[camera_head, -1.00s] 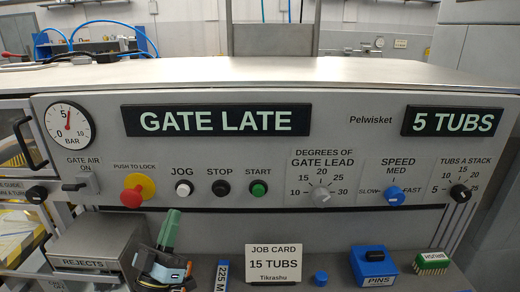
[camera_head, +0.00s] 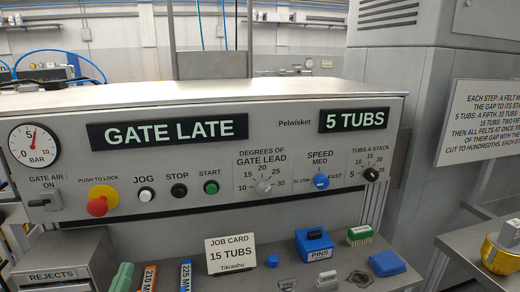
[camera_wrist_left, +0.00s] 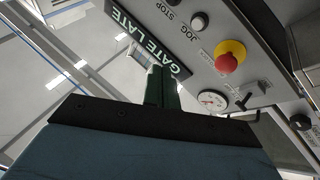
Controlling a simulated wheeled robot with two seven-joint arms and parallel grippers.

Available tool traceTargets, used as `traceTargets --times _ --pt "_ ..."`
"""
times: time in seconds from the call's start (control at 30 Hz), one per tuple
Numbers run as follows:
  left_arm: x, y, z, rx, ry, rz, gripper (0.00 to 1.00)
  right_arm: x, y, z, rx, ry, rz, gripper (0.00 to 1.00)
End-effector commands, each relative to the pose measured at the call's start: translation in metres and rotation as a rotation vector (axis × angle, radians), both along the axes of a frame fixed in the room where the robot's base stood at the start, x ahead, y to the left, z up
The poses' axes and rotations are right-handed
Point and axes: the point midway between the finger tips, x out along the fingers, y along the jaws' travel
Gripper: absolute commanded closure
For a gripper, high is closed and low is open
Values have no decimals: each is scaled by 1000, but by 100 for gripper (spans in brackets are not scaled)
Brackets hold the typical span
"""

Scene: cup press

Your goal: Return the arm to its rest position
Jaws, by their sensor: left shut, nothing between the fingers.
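The rest of my left arm is out of the head view. My right gripper is in neither view.
The panel (camera_head: 220,160) carries a red stop button (camera_head: 97,206), small buttons and knobs. The REJECTS box (camera_head: 60,262), job card (camera_head: 231,258), blue PINS box (camera_head: 315,244) and a blue block (camera_head: 387,263) stand on the ledge below.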

Motion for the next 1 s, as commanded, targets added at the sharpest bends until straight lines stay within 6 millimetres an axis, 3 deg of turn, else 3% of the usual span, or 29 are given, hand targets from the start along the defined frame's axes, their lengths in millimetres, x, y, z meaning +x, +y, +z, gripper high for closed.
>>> traceTargets --times 0.13,0.37,0.57,0.7,1.0 --pt "-1 -12 -21 44 149 -3 100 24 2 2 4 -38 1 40" --pt "-17 -35 -73 162 504 -14 100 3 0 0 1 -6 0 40" --pt "-61 -50 -123 296 876 -37 100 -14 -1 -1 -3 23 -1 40" --pt "-106 -53 -150 386 1128 -58 100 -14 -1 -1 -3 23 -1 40" --pt "-187 -52 -172 509 1496 -105 100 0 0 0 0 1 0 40"
